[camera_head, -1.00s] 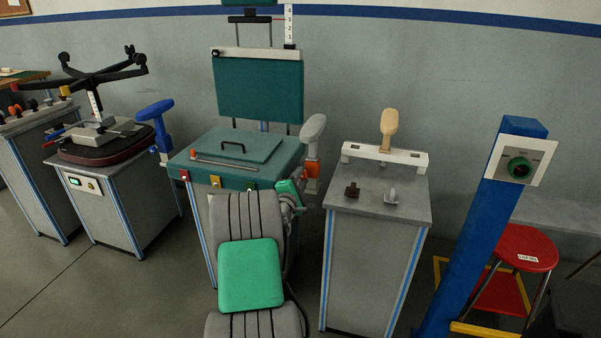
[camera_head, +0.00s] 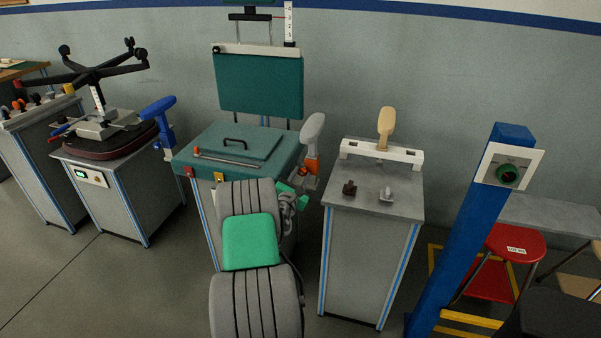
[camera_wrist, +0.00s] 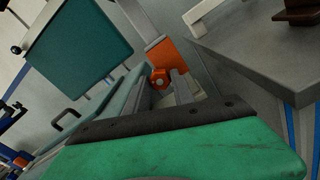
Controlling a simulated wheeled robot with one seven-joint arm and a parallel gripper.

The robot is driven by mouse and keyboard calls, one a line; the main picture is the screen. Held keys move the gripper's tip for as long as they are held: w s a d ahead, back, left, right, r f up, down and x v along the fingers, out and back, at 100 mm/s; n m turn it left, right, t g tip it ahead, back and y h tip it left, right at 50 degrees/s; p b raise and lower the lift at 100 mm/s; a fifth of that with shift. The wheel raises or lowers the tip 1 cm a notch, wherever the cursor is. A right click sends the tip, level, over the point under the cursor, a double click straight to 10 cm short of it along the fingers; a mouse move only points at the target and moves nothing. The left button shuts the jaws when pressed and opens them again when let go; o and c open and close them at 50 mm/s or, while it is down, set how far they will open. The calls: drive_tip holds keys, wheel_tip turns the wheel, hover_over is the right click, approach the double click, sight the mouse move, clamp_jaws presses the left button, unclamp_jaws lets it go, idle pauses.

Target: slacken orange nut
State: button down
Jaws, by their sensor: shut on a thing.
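The orange nut (camera_wrist: 159,78) is a small faceted knob just below the orange bracket (camera_wrist: 168,54) in the wrist view. The bracket carries the upright grey armrest (camera_head: 313,130) at the right side of the teal seat bench (camera_head: 240,155). My gripper (camera_wrist: 168,82) is shut on the orange nut, with its grey fingers reaching up to it from below. In the head view my gripper is small beside the bench's right edge, and my arm partly hides it.
A grey cabinet (camera_head: 370,240) with a white bracket and two small knobs on top stands close to the right. A blue armrest (camera_head: 158,115) is left of the bench. A blue post (camera_head: 470,230) and red stool (camera_head: 515,243) stand farther right.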

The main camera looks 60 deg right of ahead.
drive_tip(key=shift+n, duration=0.4)
drive_tip(key=c, duration=1.1)
unclamp_jaws()
drive_tip(key=shift+o, duration=0.2)
drive_tip(key=shift+a, duration=0.1)
drive_tip(key=s+a, duration=0.1)
drive_tip(key=a, duration=0.6)
drive_tip(key=shift+a, duration=0.3)
drive_tip(key=shift+s, duration=0.1)
